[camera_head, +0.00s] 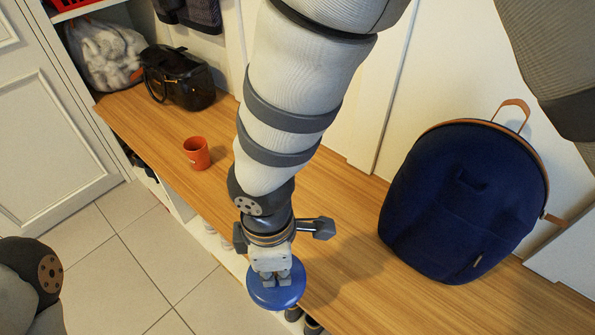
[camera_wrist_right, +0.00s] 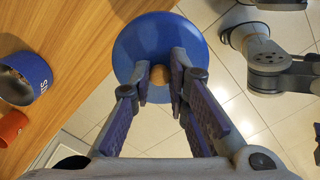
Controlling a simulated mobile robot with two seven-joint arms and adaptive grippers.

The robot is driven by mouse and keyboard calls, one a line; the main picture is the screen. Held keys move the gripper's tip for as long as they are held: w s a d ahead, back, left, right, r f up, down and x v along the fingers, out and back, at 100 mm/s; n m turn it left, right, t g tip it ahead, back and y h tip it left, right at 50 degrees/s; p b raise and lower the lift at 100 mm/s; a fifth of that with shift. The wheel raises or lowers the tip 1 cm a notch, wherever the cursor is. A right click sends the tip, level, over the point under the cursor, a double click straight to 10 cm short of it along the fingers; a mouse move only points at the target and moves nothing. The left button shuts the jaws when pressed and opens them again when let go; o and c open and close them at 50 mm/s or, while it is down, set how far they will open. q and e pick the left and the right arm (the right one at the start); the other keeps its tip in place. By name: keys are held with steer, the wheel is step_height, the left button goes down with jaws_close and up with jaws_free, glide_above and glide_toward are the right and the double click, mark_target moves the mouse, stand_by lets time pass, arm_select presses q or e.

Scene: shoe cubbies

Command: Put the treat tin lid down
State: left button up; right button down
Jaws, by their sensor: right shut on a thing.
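The treat tin lid (camera_head: 268,296) is a round blue disc with a small brown knob (camera_wrist_right: 160,74). My right gripper (camera_head: 270,280) is shut on the knob and holds the lid near the front edge of the wooden bench. In the right wrist view the lid (camera_wrist_right: 148,32) shows between and beyond the fingers (camera_wrist_right: 162,86), partly over wood and partly over floor tiles. A blue round tin with white lettering (camera_wrist_right: 24,76) stands on the bench at the left of the wrist view. My right arm hides it in the head view. My left gripper is out of view.
The wooden bench (camera_head: 345,225) has a bare stretch between the lid and a navy backpack (camera_head: 465,200). An orange cup (camera_head: 197,153) and a black handbag (camera_head: 180,78) stand farther left. Shoe cubbies are below the bench, beside the tiled floor (camera_head: 130,255).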

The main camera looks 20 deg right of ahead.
steer(key=w+d+f+b, duration=0.1)
steer(key=w+f, duration=0.2)
steer(key=w+d+f+b, duration=0.1)
steer(key=w+d+f, duration=0.1)
steer(key=w+f, duration=0.1)
steer(key=w+d+f+b, duration=0.1)
steer(key=w+d+f, duration=0.1)
steer(key=w, duration=0.3)
steer(key=shift+w+d+f, duration=0.1)
steer(key=shift+d+f, duration=0.15)
steer(key=shift+f, duration=0.35)
step_height(320, 180, down, 4)
steer(key=shift+w+d+r+b, duration=0.1)
steer(key=shift+d+r+b, duration=0.1)
steer(key=shift+b, duration=0.2)
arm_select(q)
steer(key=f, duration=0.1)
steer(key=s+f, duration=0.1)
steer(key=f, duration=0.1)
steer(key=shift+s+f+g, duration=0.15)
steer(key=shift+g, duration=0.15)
arm_select(e)
steer(key=shift+r, duration=0.1)
steer(key=c, duration=2)
jaws_free()
steer(key=shift+f, duration=0.2)
steer(key=o, duration=0.5)
steer(key=shift+c, duration=0.2)
